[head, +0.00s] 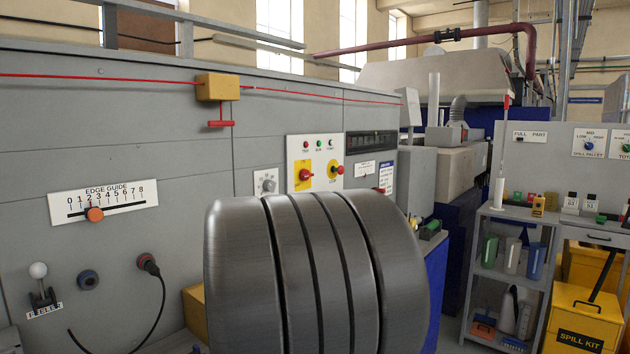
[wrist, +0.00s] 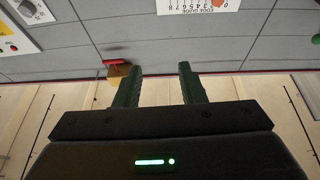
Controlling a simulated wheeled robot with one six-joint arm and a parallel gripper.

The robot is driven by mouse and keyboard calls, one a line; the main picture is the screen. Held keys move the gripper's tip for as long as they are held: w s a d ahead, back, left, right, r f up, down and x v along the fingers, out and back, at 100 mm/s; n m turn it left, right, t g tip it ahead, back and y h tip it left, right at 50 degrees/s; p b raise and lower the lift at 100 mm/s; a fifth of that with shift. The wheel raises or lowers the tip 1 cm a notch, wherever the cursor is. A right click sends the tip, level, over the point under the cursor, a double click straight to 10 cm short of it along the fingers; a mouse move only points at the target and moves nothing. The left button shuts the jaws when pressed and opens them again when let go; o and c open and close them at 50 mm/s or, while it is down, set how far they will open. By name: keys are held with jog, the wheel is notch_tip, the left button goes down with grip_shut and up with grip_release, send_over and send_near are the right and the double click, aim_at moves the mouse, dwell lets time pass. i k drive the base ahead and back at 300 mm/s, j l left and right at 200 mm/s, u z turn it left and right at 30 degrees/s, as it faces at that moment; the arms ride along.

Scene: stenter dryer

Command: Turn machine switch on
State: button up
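The grey machine panel (head: 130,120) carries a white control plate (head: 315,150) with a red rotary switch (head: 305,174) on a yellow square. A smaller red control on yellow (head: 337,170) sits to its right, and small indicator lamps are above. The switch's exact setting is too small to tell.
A red pull cord runs from a yellow box (head: 218,88) along the panel. An edge guide scale (head: 103,200), a dial (head: 266,181) and a plugged cable (head: 150,264) are on the panel. A shelf rack (head: 507,270) and yellow spill kit bin (head: 580,315) stand at right.

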aim_at(304, 175)
jog(key=i+l, duration=0.45)
jog(key=i, duration=0.15)
jog(key=i+l, duration=0.95)
jog(key=i, duration=0.3)
